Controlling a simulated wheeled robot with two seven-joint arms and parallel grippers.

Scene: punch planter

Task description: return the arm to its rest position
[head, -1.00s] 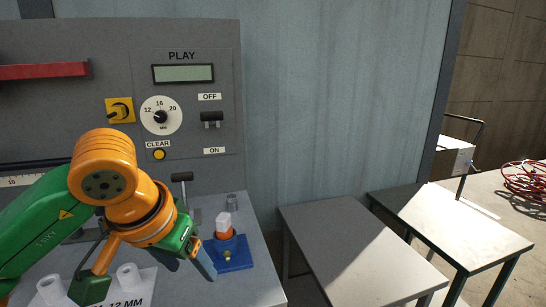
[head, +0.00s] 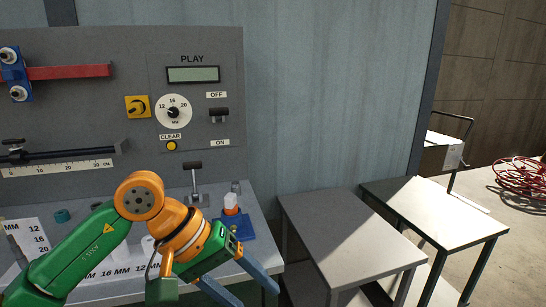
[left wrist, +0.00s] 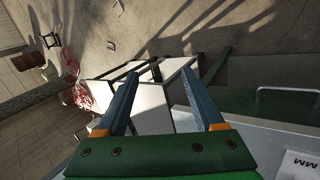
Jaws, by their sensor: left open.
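My left arm (head: 70,255) comes in from the lower left of the head view, over the grey bench. My left gripper (head: 257,290) is open, its two blue fingers pointing to the lower right by the bench's right front. Nothing is between the fingers. In the left wrist view the open gripper (left wrist: 160,75) shows the same empty gap, with white-topped tables and floor beyond it. My right gripper is in neither view.
A control panel (head: 225,130) stands behind the grey bench (head: 262,215). On the bench are a blue fixture (head: 240,226) with an orange and white piece and a lever (head: 193,178). Two side tables (head: 345,235) (head: 440,215) stand right. A red cable coil (head: 522,178) lies far right.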

